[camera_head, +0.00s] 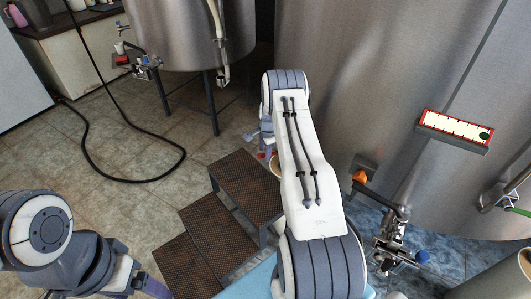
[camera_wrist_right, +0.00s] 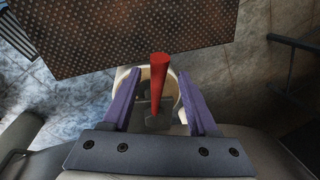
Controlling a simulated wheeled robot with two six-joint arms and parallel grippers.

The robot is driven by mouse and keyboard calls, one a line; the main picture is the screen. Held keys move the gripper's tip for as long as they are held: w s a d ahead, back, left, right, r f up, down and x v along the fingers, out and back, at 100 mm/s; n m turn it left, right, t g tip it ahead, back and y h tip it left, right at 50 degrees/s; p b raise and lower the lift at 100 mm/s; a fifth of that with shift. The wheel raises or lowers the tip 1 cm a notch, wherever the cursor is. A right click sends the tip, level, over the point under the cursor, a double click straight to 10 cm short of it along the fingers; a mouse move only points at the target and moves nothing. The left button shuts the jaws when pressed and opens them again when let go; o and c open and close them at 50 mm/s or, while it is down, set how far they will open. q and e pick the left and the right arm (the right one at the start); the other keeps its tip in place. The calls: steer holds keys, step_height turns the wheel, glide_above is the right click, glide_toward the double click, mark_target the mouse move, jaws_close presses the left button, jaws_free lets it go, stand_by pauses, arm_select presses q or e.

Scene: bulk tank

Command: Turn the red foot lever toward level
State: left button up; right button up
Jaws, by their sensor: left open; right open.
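The red foot lever (camera_wrist_right: 159,78) stands out toward the camera in the right wrist view, its wide end uppermost. My right gripper (camera_wrist_right: 159,88) is open, with one purple finger on each side of the lever. Gaps show between the fingers and the lever; I cannot tell how deep it sits between them. The lever's lower end meets a dark grey block (camera_wrist_right: 157,120). In the head view my right arm hides most of this spot. My left gripper (camera_head: 135,288) is open and empty at the bottom left, partly cut off by the picture edge.
Brown textured steps (camera_head: 215,230) stand left of my right arm, and one step (camera_wrist_right: 150,30) lies close to the lever. A cream round rim (camera_wrist_right: 180,98) surrounds the lever's base. Large steel tanks (camera_head: 400,60) stand behind. A black hose (camera_head: 130,180) lies on the tiles.

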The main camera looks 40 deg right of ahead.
steer(key=shift+w+f, duration=0.15)
steer(key=shift+f, duration=0.5)
jaws_close()
steer(key=shift+d+r, duration=0.1)
stand_by(0.8)
steer(key=shift+w+d, duration=0.15)
